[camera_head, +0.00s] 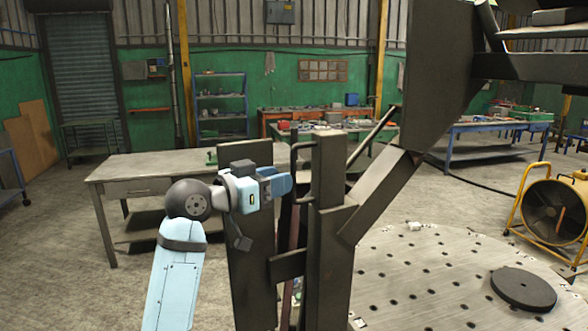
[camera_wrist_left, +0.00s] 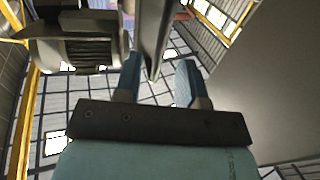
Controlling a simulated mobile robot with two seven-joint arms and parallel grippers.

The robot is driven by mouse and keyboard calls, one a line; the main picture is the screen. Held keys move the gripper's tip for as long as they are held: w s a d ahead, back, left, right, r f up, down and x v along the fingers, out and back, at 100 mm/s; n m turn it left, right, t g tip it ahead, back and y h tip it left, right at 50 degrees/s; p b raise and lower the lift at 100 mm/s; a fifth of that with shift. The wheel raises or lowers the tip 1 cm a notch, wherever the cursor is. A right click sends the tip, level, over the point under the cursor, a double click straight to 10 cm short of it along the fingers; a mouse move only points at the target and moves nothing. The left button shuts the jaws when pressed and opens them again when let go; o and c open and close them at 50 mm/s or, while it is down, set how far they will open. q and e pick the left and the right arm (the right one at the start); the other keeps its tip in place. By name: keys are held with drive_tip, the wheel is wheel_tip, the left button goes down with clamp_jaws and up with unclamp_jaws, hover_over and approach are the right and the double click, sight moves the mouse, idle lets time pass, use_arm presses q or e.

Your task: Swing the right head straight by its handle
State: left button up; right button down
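A dark steel upright frame (camera_head: 329,235) stands in the middle of the head view. A thin dark bent bar (camera_head: 294,160), which looks like a handle, is on its left side. I cannot tell for sure which part is the right head. My left gripper (camera_head: 286,184) is beside this bar, partly hidden at the fingertips. In the left wrist view, its two blue fingers (camera_wrist_left: 158,84) are apart. A dark bar (camera_wrist_left: 152,38) reaches down between them, with gaps visible on both sides. My right gripper is not in view.
A large dark beam and panel (camera_head: 437,75) hang at upper right. A round perforated table (camera_head: 430,275) carries a dark disc (camera_head: 524,287). A grey workbench (camera_head: 140,175) stands behind my left arm. A yellow-framed fan (camera_head: 555,213) is at far right.

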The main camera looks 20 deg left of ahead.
sight(294, 196)
use_arm(q)
drive_tip(key=shift+p+x, duration=0.4)
drive_tip(key=shift+x, duration=1.9)
clamp_jaws()
